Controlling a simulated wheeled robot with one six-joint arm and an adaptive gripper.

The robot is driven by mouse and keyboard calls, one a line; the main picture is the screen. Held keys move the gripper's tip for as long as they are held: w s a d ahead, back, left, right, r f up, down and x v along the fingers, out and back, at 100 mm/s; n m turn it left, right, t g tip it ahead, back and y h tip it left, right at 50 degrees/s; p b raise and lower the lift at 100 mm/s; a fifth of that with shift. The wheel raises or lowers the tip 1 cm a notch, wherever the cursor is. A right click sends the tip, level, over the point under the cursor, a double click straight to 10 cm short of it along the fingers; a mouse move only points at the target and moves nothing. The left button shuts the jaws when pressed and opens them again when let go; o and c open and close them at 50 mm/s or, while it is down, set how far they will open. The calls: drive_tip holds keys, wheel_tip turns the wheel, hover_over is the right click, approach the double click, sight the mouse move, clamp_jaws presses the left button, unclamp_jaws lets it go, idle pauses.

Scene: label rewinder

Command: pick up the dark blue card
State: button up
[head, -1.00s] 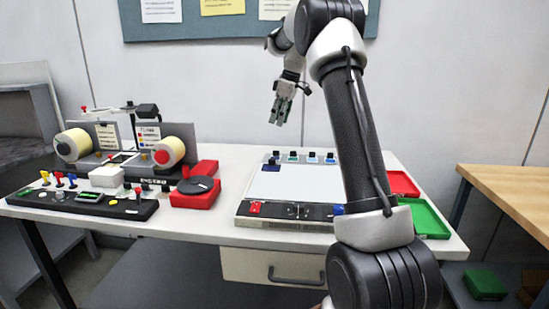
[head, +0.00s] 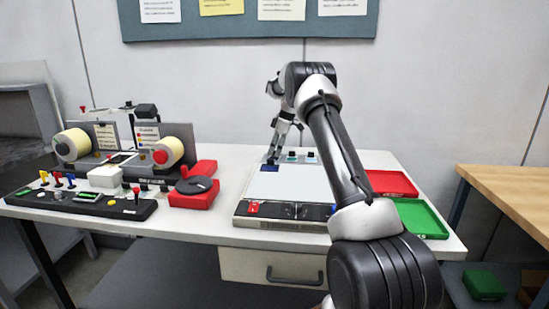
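The dark blue card (head: 270,168) is a small flat piece at the back left of the white-topped panel (head: 283,187) on the table, in the head view. My gripper (head: 271,158) points down just above and behind the card, its fingertips very close to it. I cannot tell whether the fingers touch the card. The fingers are small and dark here, so their opening is not clear.
A label rewinder (head: 125,150) with two rolls stands at left. A red tray (head: 392,183) and a green tray (head: 421,217) lie at right, partly behind my arm.

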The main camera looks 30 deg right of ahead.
clamp_jaws()
drive_tip(key=shift+r, duration=0.1)
